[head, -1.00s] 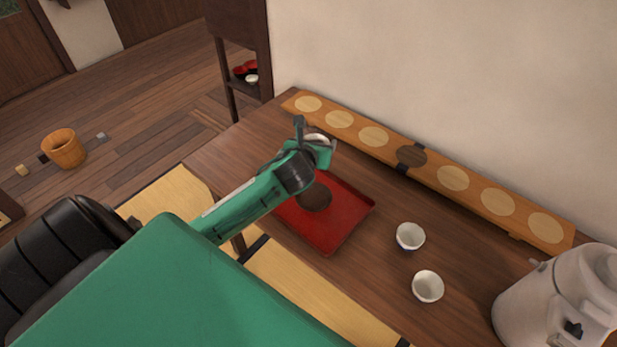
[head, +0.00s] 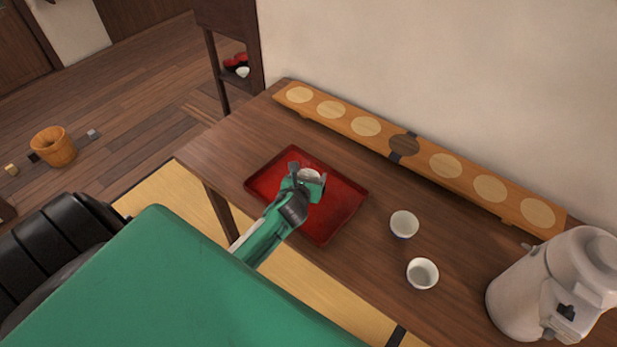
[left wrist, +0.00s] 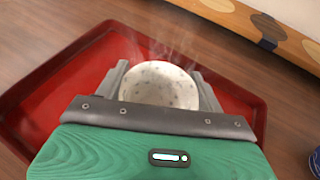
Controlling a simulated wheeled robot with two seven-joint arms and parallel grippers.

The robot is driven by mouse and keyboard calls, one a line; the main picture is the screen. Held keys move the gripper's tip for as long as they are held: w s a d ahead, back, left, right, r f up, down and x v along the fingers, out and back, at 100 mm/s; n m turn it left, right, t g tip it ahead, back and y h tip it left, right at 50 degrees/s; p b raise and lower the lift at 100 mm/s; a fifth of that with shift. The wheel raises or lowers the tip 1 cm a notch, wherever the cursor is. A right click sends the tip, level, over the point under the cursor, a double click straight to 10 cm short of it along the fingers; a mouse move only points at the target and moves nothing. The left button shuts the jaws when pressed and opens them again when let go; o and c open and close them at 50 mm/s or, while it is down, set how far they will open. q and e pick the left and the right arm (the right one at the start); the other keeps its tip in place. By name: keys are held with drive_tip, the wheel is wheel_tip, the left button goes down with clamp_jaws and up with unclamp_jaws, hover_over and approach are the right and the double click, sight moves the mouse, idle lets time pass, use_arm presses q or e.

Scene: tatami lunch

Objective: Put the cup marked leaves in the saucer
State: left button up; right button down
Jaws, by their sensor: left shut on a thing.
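My left gripper (head: 308,180) is shut on a white cup (head: 311,174) over the middle of the red tray (head: 264,186). In the left wrist view the cup (left wrist: 158,84) sits upright between the two fingers, with small grey specks inside and faint pale wisps by its rim. I cannot make out a leaf mark on its outside. The dark round saucer in the tray is hidden now behind the gripper and cup. I cannot tell whether the cup touches anything below. My right gripper is not in view.
Two more white cups, one (head: 404,224) behind the other (head: 422,273), stand right of the tray. A long wooden board (head: 366,127) with round spots lies along the wall. A large pale flask (head: 550,285) stands at the right. The table's left end is clear.

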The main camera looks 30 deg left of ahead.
use_arm(q)
drive_tip(key=shift+f, duration=0.2)
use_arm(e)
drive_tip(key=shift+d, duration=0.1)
use_arm(q)
drive_tip(key=shift+f, duration=0.1)
drive_tip(key=o, duration=0.9)
drive_tip(key=shift+c, duration=0.2)
drive_tip(key=shift+o, duration=0.9)
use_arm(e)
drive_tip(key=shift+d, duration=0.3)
use_arm(q)
drive_tip(key=shift+r, duration=0.2)
drive_tip(key=v, duration=1.2)
drive_tip(key=shift+b, duration=0.35)
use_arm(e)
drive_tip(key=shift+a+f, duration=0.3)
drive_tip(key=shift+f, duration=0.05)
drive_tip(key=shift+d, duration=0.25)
